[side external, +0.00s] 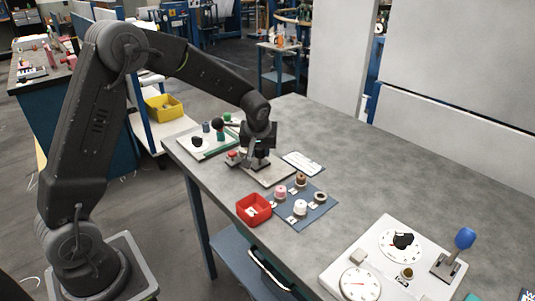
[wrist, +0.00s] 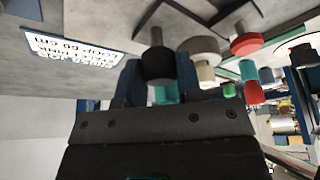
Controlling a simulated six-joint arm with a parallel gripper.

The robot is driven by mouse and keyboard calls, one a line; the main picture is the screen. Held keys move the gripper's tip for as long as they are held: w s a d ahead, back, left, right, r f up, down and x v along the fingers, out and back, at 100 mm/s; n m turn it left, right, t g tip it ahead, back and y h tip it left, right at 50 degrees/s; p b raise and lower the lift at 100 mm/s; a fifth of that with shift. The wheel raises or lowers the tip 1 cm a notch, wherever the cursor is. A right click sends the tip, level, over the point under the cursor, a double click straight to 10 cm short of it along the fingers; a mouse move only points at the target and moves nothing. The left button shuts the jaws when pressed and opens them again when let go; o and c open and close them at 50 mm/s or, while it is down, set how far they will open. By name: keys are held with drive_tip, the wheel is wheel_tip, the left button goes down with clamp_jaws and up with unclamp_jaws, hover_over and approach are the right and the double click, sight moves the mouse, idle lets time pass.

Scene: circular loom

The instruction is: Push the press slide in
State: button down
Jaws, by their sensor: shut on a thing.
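My gripper (side external: 258,160) is low over a grey metal plate (side external: 272,175) near the table's left part. In the wrist view my gripper (wrist: 158,82) has its two dark fingers on either side of a black knob (wrist: 158,64) on a short metal rod, and it is shut on that knob. The knob appears to be the handle of the press slide; the slide's body is mostly hidden by my gripper. A red knob (side external: 233,154) stands beside the gripper; a red knob also shows in the wrist view (wrist: 247,44).
A white label card (side external: 303,163) lies beside the plate. A blue-grey mat (side external: 318,212) holds several spools, with a red bin (side external: 253,209) at its edge. A white dial panel (side external: 385,230) stands at front right. A board with knobs (side external: 205,150) lies behind. The table's right rear is clear.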

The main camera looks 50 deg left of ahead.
drive_tip(key=shift+a, duration=0.3)
drive_tip(key=c, duration=0.8)
unclamp_jaws()
drive_tip(key=shift+d+r, duration=0.1)
drive_tip(key=v, duration=1.3)
drive_tip(key=shift+s+r, duration=0.1)
drive_tip(key=shift+r, duration=0.2)
